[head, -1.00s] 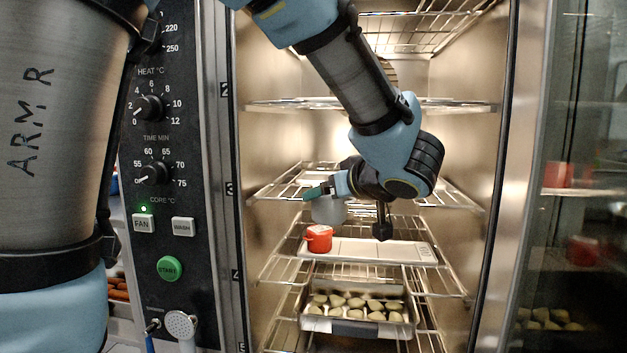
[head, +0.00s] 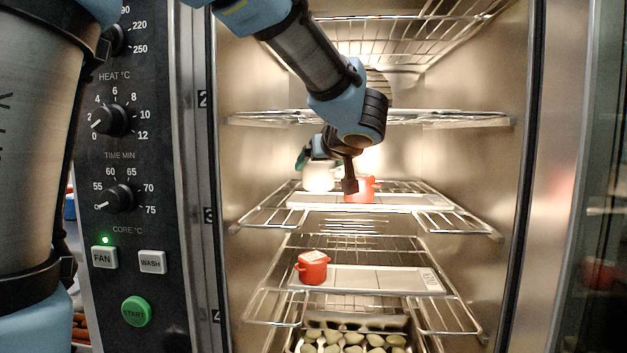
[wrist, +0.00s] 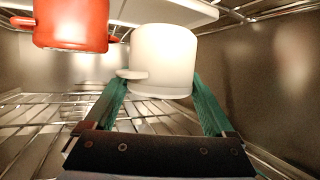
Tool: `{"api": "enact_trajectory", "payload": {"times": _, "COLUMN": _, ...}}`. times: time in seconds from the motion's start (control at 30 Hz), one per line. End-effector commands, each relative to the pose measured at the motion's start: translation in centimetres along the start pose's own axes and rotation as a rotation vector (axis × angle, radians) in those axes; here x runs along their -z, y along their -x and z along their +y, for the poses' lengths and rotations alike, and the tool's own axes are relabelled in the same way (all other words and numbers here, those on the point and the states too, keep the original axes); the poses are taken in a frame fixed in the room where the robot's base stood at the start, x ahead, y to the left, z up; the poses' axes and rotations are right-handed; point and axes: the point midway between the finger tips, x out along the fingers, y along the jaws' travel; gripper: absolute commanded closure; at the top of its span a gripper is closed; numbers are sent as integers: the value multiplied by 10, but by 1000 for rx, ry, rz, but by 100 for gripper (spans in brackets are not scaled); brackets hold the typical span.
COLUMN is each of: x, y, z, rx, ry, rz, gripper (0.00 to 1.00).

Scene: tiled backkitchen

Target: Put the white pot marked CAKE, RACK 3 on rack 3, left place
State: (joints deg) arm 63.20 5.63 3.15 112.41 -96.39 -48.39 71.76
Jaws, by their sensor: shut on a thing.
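The white pot (head: 318,177) is held at the left, over the left back part of the rack 3 tray (head: 410,202). In the wrist view the white pot (wrist: 163,55) sits between the green fingers of my gripper (wrist: 157,84), which are shut on it. Its marking cannot be read. Rack 3 (head: 450,222) is level with the label 3. A red pot (head: 366,187) stands on its tray to the right of the white pot, partly behind my wrist; it also shows in the wrist view (wrist: 70,20). I cannot tell whether the white pot touches the tray.
Below, rack 4 carries a tray (head: 385,281) with a red pot (head: 312,268) at its left. A deep pan (head: 350,340) of pale food pieces is lower still. Rack 2 (head: 450,118) above is bare. The cabinet side walls and a glass door (head: 600,150) bound the opening.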

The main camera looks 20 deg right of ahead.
Motion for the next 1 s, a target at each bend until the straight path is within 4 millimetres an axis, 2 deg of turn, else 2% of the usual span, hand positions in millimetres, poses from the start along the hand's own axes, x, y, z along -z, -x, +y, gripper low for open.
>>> {"api": "enact_trajectory", "payload": {"times": 0.1, "x": 10, "y": -23, "z": 0, "rx": 2, "ry": 1, "rz": 1, "gripper": 89}}
{"api": "enact_trajectory", "payload": {"times": 0.2, "x": 14, "y": -34, "z": 0, "rx": 0, "ry": 1, "rz": 1, "gripper": 89}}
{"api": "enact_trajectory", "payload": {"times": 0.37, "x": 12, "y": -40, "z": 0, "rx": -1, "ry": -1, "rz": 0, "gripper": 89}}
{"api": "enact_trajectory", "payload": {"times": 0.6, "x": -17, "y": -52, "z": 0, "rx": -1, "ry": -1, "rz": 0, "gripper": 89}}
{"api": "enact_trajectory", "payload": {"times": 0.97, "x": -18, "y": -52, "z": 0, "rx": 0, "ry": 0, "rz": 1, "gripper": 89}}
{"api": "enact_trajectory", "payload": {"times": 1.0, "x": -19, "y": -53, "z": 0, "rx": 0, "ry": -1, "rz": 0, "gripper": 9}}
